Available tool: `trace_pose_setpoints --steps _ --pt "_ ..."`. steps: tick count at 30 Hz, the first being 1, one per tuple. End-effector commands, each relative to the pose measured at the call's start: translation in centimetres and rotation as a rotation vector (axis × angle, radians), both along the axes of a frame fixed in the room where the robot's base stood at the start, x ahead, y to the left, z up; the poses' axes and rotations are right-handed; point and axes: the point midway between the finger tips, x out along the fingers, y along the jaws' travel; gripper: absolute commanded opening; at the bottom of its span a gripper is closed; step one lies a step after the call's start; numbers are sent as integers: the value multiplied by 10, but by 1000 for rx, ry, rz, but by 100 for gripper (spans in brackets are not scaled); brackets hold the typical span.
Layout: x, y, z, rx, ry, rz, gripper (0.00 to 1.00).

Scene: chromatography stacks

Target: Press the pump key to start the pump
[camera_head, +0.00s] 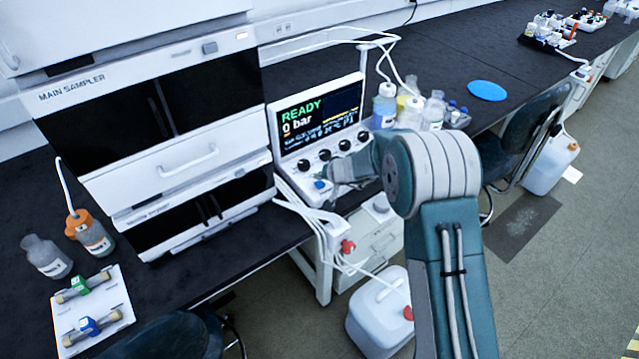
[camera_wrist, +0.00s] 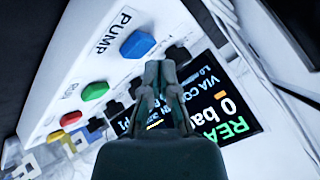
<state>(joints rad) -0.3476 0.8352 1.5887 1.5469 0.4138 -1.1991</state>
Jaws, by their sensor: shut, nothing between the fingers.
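The pump unit (camera_head: 290,165) has a tilted screen (camera_head: 310,118) reading READY and 0 bar, with a white key panel below it. In the head view my gripper (camera_head: 336,178) is just right of the key, partly hidden by my arm. Contact cannot be told.
Green (camera_wrist: 95,90) and red (camera_wrist: 70,118) keys lie along the same panel. A row of dark knobs (camera_head: 324,154) runs below the screen. Bottles (camera_head: 385,105) stand right of the pump; the main sampler (camera_head: 150,120) stands left. White tubes hang in front.

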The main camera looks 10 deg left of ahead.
Motion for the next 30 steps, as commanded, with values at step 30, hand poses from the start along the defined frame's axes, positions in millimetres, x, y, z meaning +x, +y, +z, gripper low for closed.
trace_pose_setpoints --steps 30 --pt "-1 -1 -8 0 1 -1 0"
